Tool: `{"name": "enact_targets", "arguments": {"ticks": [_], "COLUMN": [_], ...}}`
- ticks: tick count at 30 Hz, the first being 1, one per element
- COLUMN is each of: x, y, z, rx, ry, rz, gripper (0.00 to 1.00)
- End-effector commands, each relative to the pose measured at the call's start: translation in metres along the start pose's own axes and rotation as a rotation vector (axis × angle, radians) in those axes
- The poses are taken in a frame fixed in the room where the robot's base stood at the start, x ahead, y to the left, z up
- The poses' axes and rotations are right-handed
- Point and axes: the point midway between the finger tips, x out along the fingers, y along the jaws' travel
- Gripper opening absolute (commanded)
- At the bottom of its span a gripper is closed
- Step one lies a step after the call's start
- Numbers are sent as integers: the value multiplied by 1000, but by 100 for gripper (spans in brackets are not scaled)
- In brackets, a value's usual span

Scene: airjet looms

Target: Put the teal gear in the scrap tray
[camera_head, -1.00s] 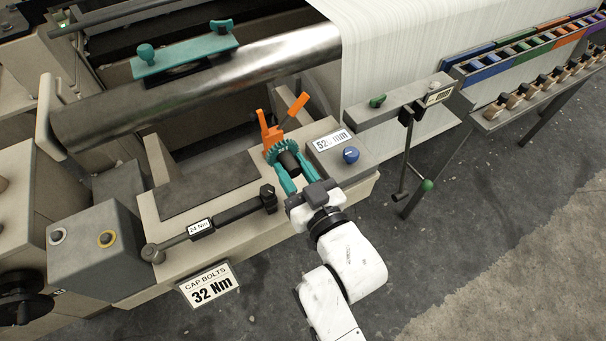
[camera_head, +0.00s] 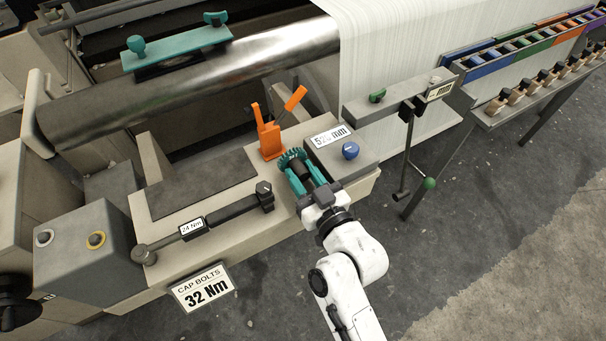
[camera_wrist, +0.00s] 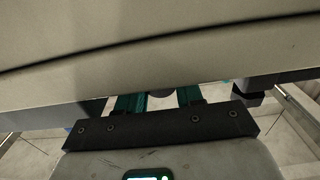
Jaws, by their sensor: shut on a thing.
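The teal gear (camera_head: 290,157) is in the head view, toothed, with a dark hub (camera_head: 299,172). It is above or at the beige machine ledge, beside the orange clamp; I cannot tell whether it touches the ledge. My gripper (camera_head: 305,178) has teal fingers, shut on the gear's dark hub. In the wrist view my fingers (camera_wrist: 160,101) show below a large beige surface, with a small grey round part between them; the gear's teeth are hidden there. I cannot make out a scrap tray for certain.
The orange clamp (camera_head: 268,138) stands left of the gear. A grey box with a blue knob (camera_head: 350,150) is to the right. A torque wrench (camera_head: 205,226) lies on the ledge, near a dark flat panel (camera_head: 203,184).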

Motion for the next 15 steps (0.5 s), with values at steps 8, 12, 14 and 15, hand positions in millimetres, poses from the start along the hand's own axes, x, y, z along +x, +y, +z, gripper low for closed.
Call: {"name": "enact_targets", "arguments": {"ticks": [8,12,14,15], "x": [0,0,0,0], "y": [0,0,0,0], "z": [2,2,2,2], "rx": [0,0,0,0], "ry": [0,0,0,0], "rz": [0,0,0,0], "gripper": [43,57,61,61]}}
